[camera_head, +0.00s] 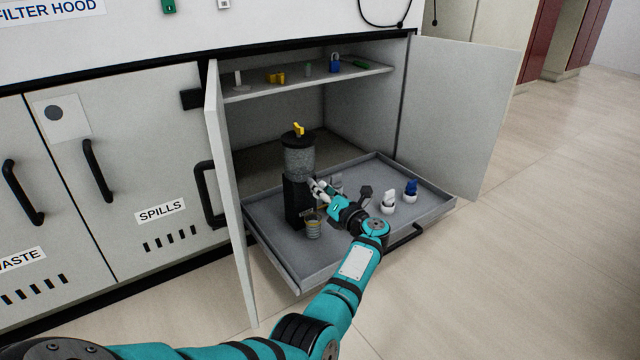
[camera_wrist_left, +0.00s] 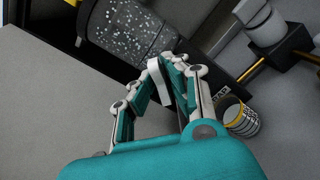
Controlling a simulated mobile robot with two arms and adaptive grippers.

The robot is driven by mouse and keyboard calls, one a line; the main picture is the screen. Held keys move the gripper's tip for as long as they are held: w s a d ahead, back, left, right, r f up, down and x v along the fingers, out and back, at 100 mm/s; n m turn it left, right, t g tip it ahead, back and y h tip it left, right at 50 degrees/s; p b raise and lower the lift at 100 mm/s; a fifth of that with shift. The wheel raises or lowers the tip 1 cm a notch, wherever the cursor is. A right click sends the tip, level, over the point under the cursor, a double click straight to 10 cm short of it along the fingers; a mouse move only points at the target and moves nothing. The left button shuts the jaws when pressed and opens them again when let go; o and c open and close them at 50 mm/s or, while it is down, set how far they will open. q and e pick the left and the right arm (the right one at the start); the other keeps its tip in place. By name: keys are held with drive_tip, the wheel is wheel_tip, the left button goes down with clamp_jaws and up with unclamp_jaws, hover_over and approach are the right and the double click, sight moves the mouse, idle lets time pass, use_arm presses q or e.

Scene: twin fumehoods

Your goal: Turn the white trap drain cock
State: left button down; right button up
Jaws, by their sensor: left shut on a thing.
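The trap (camera_head: 299,160) stands upright on the pulled-out tray, with a granule-filled clear body, a black base and a yellow lever on top. My left gripper (camera_head: 317,187) reaches its right side. In the left wrist view the granule-filled body (camera_wrist_left: 132,25) is at the top. There the white drain cock (camera_wrist_left: 158,80) is a slim white handle between the fingers of my left gripper (camera_wrist_left: 170,70), which is shut on it. In the head view the fingers largely hide the cock. My right gripper is in neither view.
A small striped can (camera_head: 313,228) stands on the tray (camera_head: 268,240) before the trap; it also shows in the left wrist view (camera_wrist_left: 243,120). White-and-blue (camera_head: 410,191) and white-and-dark (camera_head: 388,203) items stand right. Open cabinet doors flank the tray, left (camera_head: 228,200) and right (camera_head: 460,110).

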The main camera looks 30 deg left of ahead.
use_arm(q)
drive_tip(key=m+p, duration=0.2)
drive_tip(key=m, duration=0.3)
drive_tip(key=shift+w+d+m+p, duration=0.1)
drive_tip(key=shift+d+m+p, duration=0.05)
drive_tip(key=shift+m+p, duration=0.9)
drive_tip(key=shift+m, duration=1.55)
drive_tip(key=shift+f, duration=0.1)
drive_tip(key=c, duration=1.4)
unclamp_jaws()
